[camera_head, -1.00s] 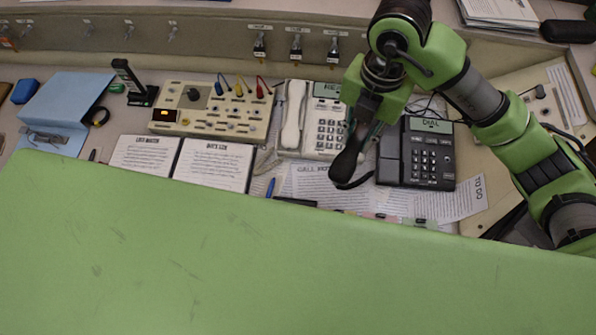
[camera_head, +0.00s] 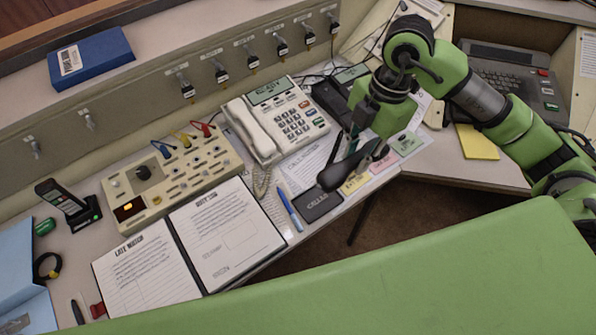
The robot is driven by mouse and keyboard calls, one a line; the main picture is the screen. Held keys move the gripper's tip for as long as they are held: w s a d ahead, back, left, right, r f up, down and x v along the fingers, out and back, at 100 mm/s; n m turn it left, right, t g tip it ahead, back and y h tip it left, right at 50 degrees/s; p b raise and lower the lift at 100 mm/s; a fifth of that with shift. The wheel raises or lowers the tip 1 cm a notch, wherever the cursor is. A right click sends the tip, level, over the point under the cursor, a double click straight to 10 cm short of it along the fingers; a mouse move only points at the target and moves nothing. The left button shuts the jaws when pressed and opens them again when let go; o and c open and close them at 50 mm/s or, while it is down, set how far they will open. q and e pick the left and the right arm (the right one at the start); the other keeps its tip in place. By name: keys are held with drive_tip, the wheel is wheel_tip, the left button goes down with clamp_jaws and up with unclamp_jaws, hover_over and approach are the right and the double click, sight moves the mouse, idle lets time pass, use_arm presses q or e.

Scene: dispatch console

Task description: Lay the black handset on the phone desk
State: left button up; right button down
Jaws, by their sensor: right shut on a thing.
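My right gripper (camera_head: 358,140) reaches in from the right and is shut on the black handset (camera_head: 340,177). The handset hangs tilted in the jaws over the front part of the phone desk (camera_head: 268,176); I cannot tell how high above it. Part of the handset is hidden by the fingers. A black phone (camera_head: 328,102) stands behind the gripper, mostly covered by my arm. A white phone (camera_head: 285,119) with its own white handset (camera_head: 253,130) in place stands to the left. My left gripper is not in view.
A beige switch panel (camera_head: 172,180) and an open binder (camera_head: 226,233) lie left of the white phone. A blue pen (camera_head: 290,208) and a black sign (camera_head: 318,204) lie near the front edge. Colored notes (camera_head: 405,143) lie right of the gripper. A keyboard unit (camera_head: 510,80) stands far right.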

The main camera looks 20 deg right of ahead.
drive_tip(key=w+a+f, duration=0.2)
drive_tip(key=w+f, duration=0.1)
drive_tip(key=w+a+f+p, duration=0.1)
drive_tip(key=w+a+f, duration=0.1)
drive_tip(key=w+f, duration=0.1)
drive_tip(key=w+a+f+p, duration=0.1)
drive_tip(key=w+a+f, duration=0.2)
drive_tip(key=w, duration=0.2)
drive_tip(key=shift+w+f+p, duration=0.1)
drive_tip(key=shift+f+p, duration=0.15)
drive_tip(key=shift+p, duration=0.05)
wheel_tip(320, 180, down, 3)
drive_tip(key=shift+a+p, duration=0.1)
drive_tip(key=shift+p, duration=0.45)
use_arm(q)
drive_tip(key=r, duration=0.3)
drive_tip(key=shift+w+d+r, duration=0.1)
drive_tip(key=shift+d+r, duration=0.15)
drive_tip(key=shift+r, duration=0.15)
use_arm(e)
drive_tip(key=shift+w+f, duration=0.1)
drive_tip(key=shift+f, duration=0.05)
drive_tip(key=shift+f, duration=0.1)
drive_tip(key=c, duration=1.8)
unclamp_jaws()
